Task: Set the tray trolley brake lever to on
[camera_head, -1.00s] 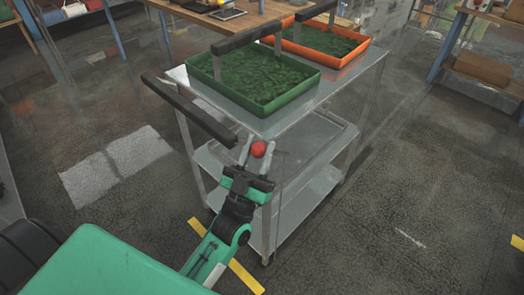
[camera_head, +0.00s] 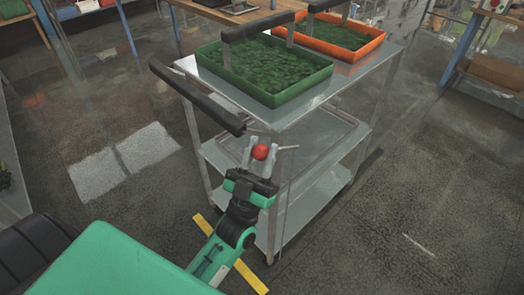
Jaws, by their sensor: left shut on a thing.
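The tray trolley (camera_head: 290,118) is a grey metal cart with several shelves and a dark push handle (camera_head: 196,97) at its near left side. The brake lever's red knob (camera_head: 260,152) shows at the near corner post, below the top shelf. A thin grey rod (camera_head: 288,148) shows just right of the knob. My left gripper (camera_head: 260,157) is at the knob, its two fingers on either side of it and shut on it. The lever's shaft is mostly hidden behind the fingers. My right gripper is not in view.
A green tray (camera_head: 262,95) and an orange tray (camera_head: 345,55), both filled with green material and with dark handles, stand on the trolley top. A wooden table (camera_head: 190,8) is behind. Yellow floor tape (camera_head: 250,277) lies near the trolley's wheels.

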